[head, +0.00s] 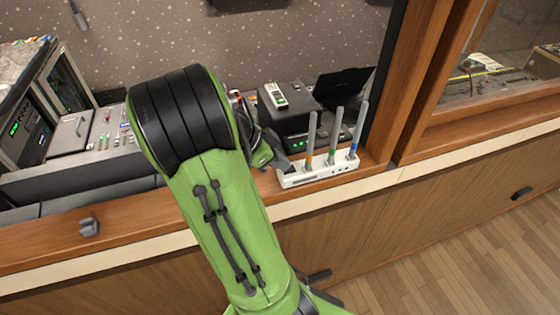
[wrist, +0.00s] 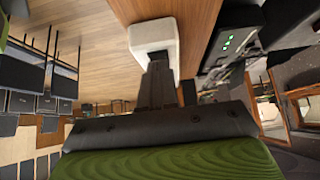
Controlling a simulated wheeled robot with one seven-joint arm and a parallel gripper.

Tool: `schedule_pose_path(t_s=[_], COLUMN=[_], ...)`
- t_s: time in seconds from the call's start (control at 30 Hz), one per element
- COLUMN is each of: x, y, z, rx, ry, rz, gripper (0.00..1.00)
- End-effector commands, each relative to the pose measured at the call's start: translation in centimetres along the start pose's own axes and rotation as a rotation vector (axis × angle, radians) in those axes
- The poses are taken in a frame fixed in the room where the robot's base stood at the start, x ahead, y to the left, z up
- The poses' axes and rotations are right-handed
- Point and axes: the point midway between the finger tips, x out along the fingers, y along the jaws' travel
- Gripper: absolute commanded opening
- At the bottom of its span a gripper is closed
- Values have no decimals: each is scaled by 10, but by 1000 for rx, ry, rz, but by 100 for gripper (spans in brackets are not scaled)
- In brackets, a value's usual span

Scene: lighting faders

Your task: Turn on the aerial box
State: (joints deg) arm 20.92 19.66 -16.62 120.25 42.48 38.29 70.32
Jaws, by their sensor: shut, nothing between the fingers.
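The aerial box (head: 318,171) is a small white box with three upright grey antennas. The antennas have orange, green and blue bands at their bases. The box sits on the wooden ledge at the right end of the desk. My gripper (head: 282,163) is at the left end of the box, partly hidden by my green arm. In the wrist view, the shut, empty dark fingers (wrist: 157,70) point at the white end of the aerial box (wrist: 150,32). They look very close to it; I cannot tell if they touch. No switch is clearly visible.
A black device with green lights (head: 297,143) stands just behind the box, with a dark screen (head: 342,88) beyond. A mixing console (head: 105,135) lies to the left. A wooden window post (head: 400,90) rises to the right. The floor (head: 480,250) is clear at the right.

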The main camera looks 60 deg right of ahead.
Motion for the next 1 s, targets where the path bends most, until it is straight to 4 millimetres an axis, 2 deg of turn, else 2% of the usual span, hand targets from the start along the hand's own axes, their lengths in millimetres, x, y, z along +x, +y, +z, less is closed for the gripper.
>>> schedule_pose_path(t_s=[0.27, 0.43, 1.0], x=[0, 10, -8], y=[0, -1, 0], z=[1, 13, -2], rx=[0, -2, -1], ry=[0, 14, 11], rz=[-1, -3, 1], gripper=[0, 0, 0])
